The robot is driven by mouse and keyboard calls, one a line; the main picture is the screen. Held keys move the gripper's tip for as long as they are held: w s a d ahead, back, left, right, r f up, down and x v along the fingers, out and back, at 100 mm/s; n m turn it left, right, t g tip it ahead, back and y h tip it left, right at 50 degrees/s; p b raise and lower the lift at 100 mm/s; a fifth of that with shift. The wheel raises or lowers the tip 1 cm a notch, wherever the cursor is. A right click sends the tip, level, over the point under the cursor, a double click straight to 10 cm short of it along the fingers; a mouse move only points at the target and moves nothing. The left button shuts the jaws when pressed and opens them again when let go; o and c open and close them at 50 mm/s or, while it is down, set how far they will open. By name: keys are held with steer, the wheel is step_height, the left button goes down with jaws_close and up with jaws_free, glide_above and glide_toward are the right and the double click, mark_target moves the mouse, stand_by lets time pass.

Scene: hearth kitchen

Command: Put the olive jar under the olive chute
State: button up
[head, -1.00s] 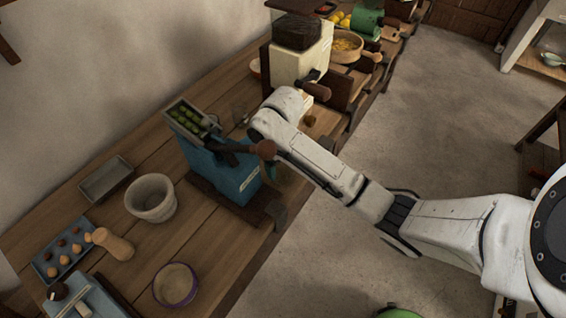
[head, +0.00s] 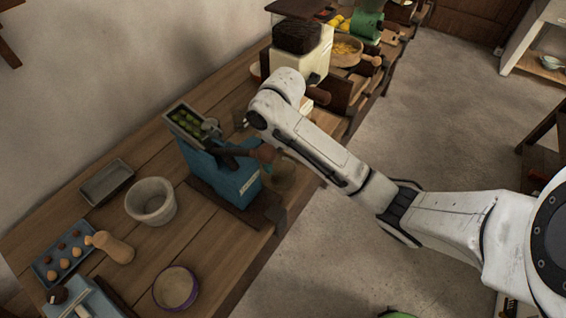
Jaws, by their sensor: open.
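The blue olive machine (head: 228,178) stands on the wooden counter left of my arm, with green olives (head: 186,121) in its top tray. A dark lever with a brown knob (head: 264,153) reaches from it toward my arm. A greenish, partly see-through shape (head: 284,178) shows at its right side, by the counter's front edge; I cannot tell whether it is the chute or the jar. A small glass-like thing (head: 239,116) stands behind the machine, partly covered by my arm; it may be the olive jar. My gripper is hidden behind my arm.
A stone mortar (head: 151,200), a grey tray (head: 107,181), an egg tray (head: 66,257) and a purple-rimmed bowl (head: 176,288) stand left of the machine. A cream grinder (head: 306,58) stands behind my arm.

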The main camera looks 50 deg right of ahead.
step_height(320, 180, up, 6)
steer(key=p, duration=0.2)
steer(key=shift+r, duration=0.2)
stand_by(0.5)
